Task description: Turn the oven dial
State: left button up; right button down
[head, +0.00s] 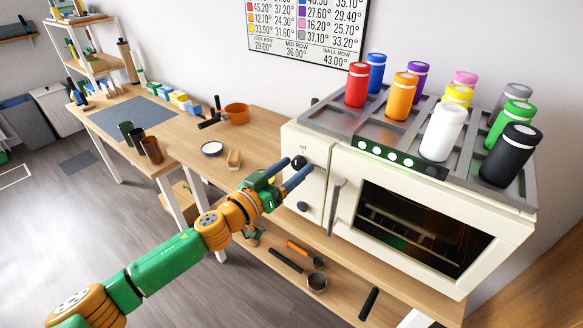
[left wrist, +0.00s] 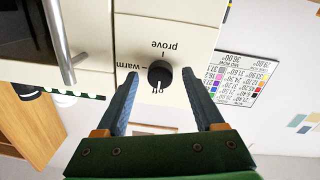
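The cream oven (head: 330,185) stands on the wooden table at the right in the head view. Its upper black dial (head: 298,162) is on the narrow left panel; a second black dial (head: 302,206) is below it. My left gripper (head: 299,166) is in front of the upper dial. In the left wrist view the dial (left wrist: 160,75) appears upside down, with marks reading "warm" and "prove". There the two blue fingers of my left gripper (left wrist: 160,78) are spread, one on each side of the dial, with visible gaps. My right gripper is not in view.
The oven door handle (head: 335,204) is just right of the dials. Several coloured jars (head: 443,132) stand on the oven top. A pot (head: 236,114) and a white bowl (head: 212,149) are on the table to the left. Utensils lie on the shelf below.

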pick_arm(q)
grip_shut()
